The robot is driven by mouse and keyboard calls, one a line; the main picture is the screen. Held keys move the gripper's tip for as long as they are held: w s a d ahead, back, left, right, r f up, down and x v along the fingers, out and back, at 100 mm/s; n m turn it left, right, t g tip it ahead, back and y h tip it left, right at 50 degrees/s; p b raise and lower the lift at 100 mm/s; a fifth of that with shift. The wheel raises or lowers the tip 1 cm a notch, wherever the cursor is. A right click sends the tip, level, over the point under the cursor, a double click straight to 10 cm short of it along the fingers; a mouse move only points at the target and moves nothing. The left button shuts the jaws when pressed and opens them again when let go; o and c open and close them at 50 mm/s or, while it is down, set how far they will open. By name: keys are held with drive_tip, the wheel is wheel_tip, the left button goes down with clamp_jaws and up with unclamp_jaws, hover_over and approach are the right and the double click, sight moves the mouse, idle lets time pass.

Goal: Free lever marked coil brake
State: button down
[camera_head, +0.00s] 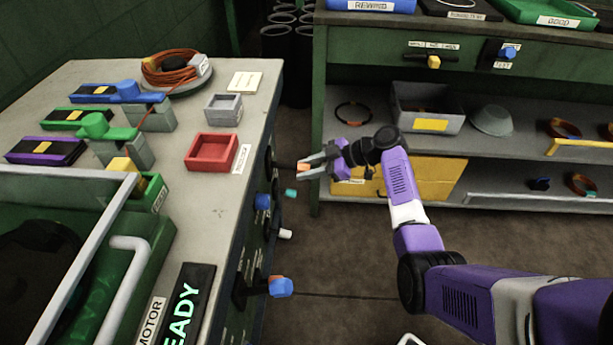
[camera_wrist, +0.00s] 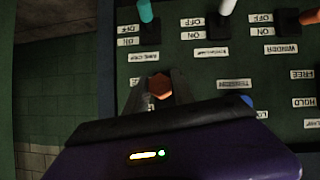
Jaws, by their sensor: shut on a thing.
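My gripper (camera_head: 303,167) is beside the right side of the bench, and its fingers are shut on an orange knob. The knob also shows between the fingers in the wrist view (camera_wrist: 160,86), in front of the dark green control panel (camera_wrist: 195,68). No label reading coil brake can be made out.
The teal lever (camera_wrist: 146,11) has OFF and ON labels. A shelf unit (camera_head: 500,145) stands behind; floor lies between.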

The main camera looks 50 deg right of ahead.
drive_tip(key=f+t+y+b, duration=0.1)
drive_tip(key=b, duration=0.3)
drive_tip(key=f+t+b, duration=0.1)
drive_tip(key=b, duration=0.3)
drive_tip(key=w+f+t+y+b, duration=0.1)
drive_tip(key=f+b, duration=0.1)
drive_tip(key=b, duration=0.2)
drive_tip(key=shift+a+f+t+y, duration=0.1)
drive_tip(key=shift+a+t+y, duration=0.2)
drive_tip(key=shift+a+t, duration=0.1)
drive_tip(key=shift+b, duration=0.35)
drive_tip(key=c, duration=1.1)
unclamp_jaws()
drive_tip(key=shift+o, duration=0.2)
drive_tip(key=f+p+v, duration=0.1)
drive_tip(key=v, duration=0.6)
drive_tip(key=shift+s+d+r, duration=0.2)
drive_tip(key=shift+s+r, duration=0.1)
drive_tip(key=shift+r, duration=0.25)
